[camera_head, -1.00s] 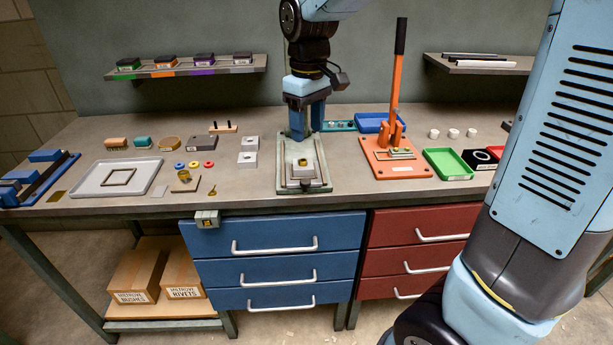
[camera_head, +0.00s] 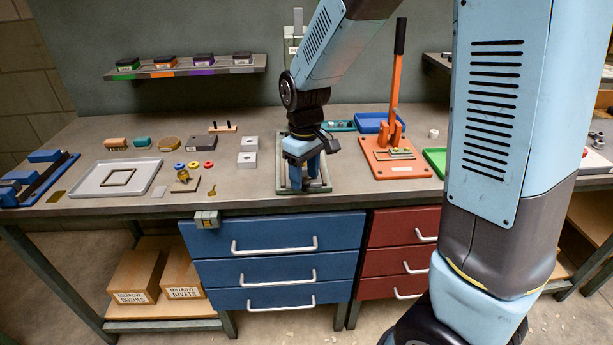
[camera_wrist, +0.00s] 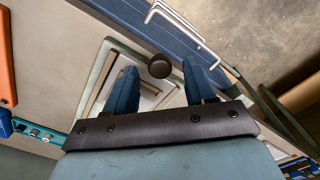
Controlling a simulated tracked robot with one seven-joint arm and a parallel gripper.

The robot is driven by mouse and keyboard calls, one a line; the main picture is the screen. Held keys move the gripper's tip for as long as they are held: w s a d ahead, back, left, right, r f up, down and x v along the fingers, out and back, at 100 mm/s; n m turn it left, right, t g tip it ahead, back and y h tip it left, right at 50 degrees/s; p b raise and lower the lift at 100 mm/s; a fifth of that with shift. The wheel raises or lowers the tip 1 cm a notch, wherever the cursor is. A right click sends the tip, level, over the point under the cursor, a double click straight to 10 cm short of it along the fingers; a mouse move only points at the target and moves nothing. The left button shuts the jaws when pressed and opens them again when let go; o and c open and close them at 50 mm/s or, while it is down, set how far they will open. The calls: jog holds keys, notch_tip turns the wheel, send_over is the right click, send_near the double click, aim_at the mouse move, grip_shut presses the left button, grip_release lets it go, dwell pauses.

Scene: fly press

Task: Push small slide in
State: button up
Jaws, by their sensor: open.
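The green-grey fly press base (camera_head: 281,188) sits on the bench, and its pale frame also shows in the wrist view (camera_wrist: 97,72). A pale slide plate (camera_wrist: 152,92) lies within the frame, partly hidden by my fingers. A dark round knob (camera_wrist: 159,66) shows between my fingertips at the frame's front side; I cannot tell whether a finger touches it. My gripper (camera_head: 305,182) is low over the press, pointing down, with its blue fingers apart, as the wrist view also shows (camera_wrist: 160,70). In the head view my gripper and arm hide the slide and knob.
An orange lever press (camera_head: 395,170) stands close on the right. Blue drawers (camera_head: 275,238) lie below the bench edge. My arm hides much of the right side.

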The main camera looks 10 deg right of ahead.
jog(key=shift+f, duration=0.5)
grip_shut()
dwell(0.4)
